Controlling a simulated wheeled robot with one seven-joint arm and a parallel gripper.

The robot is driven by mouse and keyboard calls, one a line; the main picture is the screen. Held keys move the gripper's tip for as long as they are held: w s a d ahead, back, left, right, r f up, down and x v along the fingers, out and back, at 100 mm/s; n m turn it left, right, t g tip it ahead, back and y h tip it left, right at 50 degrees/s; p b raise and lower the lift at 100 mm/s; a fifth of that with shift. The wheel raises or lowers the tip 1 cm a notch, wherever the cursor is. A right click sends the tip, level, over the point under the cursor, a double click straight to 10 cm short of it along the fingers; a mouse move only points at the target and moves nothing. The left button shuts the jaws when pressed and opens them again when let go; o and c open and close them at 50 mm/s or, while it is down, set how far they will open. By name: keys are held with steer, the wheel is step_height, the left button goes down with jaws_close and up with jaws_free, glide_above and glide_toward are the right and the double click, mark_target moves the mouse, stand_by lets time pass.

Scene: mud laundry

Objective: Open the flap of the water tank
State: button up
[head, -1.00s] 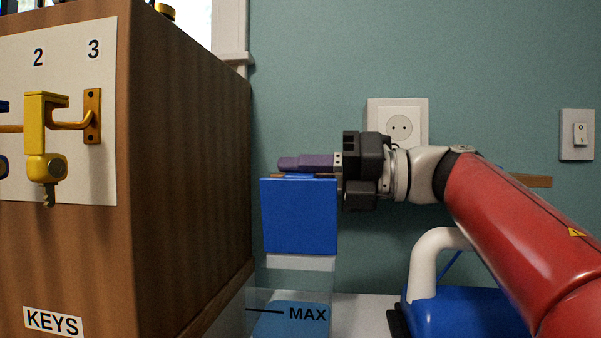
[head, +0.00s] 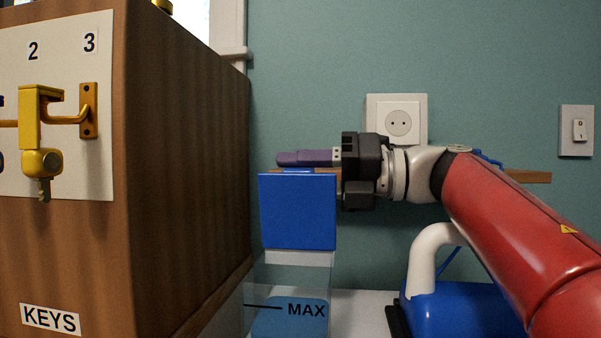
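The water tank (head: 262,292) is a clear container marked MAX, low in the middle of the head view, with a white strip along its top. Its blue flap (head: 297,212) stands upright above that strip, its broad face toward me, with a small blue tab at its upper edge. My gripper (head: 280,159) comes in from the right at the height of the flap's top edge. Its purple fingers point left just above that edge. They are seen side-on, overlapping, so their gap is hidden. I cannot tell whether they touch the flap.
A wooden key box (head: 185,170) with a yellow key (head: 42,120) on a hook stands close on the left. A blue appliance with a white handle (head: 425,262) is below my arm. A socket (head: 398,120) and a switch (head: 577,130) are on the wall behind.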

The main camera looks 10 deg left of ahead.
steer(key=d, duration=0.8)
steer(key=shift+s+a+r+b, duration=0.1)
steer(key=shift+s+b, duration=0.05)
steer(key=shift+b, duration=0.2)
